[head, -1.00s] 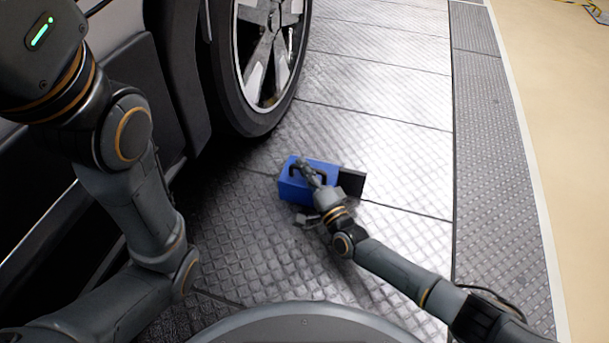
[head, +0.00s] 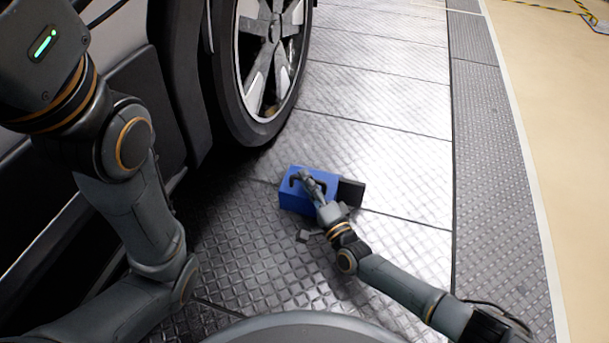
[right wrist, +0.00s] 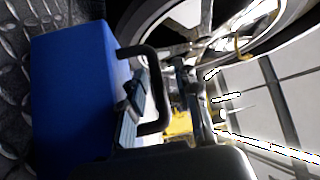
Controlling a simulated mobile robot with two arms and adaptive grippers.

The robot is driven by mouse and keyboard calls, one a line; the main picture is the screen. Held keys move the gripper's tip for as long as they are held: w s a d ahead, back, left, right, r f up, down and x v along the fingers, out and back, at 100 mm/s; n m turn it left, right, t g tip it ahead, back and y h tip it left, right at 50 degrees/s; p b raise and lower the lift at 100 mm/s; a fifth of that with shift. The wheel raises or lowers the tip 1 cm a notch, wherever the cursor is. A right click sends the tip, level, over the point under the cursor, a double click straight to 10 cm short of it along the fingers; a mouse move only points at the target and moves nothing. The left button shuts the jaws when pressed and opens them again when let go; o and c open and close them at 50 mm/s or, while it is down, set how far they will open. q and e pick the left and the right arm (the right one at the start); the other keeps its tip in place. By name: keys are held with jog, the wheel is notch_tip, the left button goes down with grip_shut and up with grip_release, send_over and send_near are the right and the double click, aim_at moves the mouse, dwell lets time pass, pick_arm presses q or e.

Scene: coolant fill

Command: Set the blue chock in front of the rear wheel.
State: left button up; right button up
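The blue chock (head: 297,201) sits on the tread-plate floor, below and right of the wheel (head: 240,110), with a visible gap between them. It has a black handle on top and a black plate (head: 351,191) at its right side. My right gripper (head: 308,184) is at the handle. In the right wrist view the chock (right wrist: 70,95) fills the left side. There the gripper's fingers (right wrist: 168,92) lie on either side of the black handle bar, and a gap shows beside the bar. My left gripper is out of the picture.
The dark side of the car (head: 110,100) runs along the left, close to my left arm. The metal floor (head: 375,150) between the wheel and the right-hand strip is clear. Beige floor (head: 560,130) lies beyond, with yellow-black markings at the top right.

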jog(key=p+v, duration=0.4)
jog(key=v, duration=0.6)
jog(key=shift+d, duration=0.15)
jog(key=shift+s, duration=0.15)
